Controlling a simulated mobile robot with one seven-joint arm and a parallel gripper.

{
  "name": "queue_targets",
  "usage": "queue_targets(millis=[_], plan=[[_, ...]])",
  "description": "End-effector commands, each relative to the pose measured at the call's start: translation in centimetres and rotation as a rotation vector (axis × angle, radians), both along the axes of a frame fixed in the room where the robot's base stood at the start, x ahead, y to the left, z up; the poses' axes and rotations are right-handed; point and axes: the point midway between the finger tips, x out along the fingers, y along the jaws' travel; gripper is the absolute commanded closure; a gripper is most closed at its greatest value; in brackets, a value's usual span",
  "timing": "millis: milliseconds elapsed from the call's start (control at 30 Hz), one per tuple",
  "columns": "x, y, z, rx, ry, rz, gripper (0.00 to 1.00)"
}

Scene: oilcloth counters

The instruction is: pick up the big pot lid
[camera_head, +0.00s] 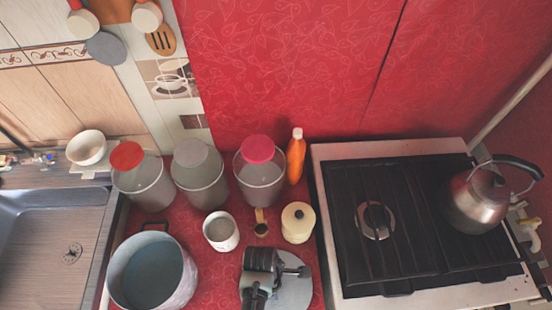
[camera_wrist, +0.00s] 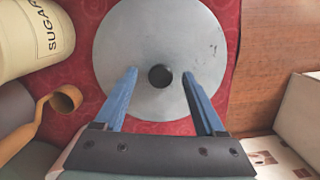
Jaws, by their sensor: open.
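The big pot lid (camera_head: 294,291) is a flat grey disc lying on the red counter in front of the cream canister, partly hidden by my arm in the head view. In the wrist view the lid (camera_wrist: 160,35) fills the upper middle, with a round black knob (camera_wrist: 161,76) at its centre. My gripper (camera_wrist: 160,74) is open over the lid. Its two blue fingers stand on either side of the knob, with a gap on each side. I cannot tell how far the fingertips are above the lid.
A cream sugar canister (camera_head: 298,222) and a brown scoop (camera_head: 261,224) are close behind the lid. A large open pot (camera_head: 150,270) stands left, with a white mug (camera_head: 221,231) and several lidded jars behind. The stove (camera_head: 345,270) with a kettle (camera_head: 478,200) is at right.

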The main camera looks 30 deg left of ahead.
Motion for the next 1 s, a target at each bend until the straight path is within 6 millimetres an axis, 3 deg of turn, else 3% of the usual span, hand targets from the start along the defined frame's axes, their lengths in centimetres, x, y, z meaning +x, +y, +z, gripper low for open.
queue_targets(millis=[267, 667, 1000], plan=[[0.00, -0.02, -0.29, 0.000, 0.000, 0.000, 0.28], [-0.01, -0.02, -0.27, 0.000, 0.000, 0.000, 0.98], [0.00, -0.02, -0.25, 0.000, 0.000, 0.000, 1.00]])
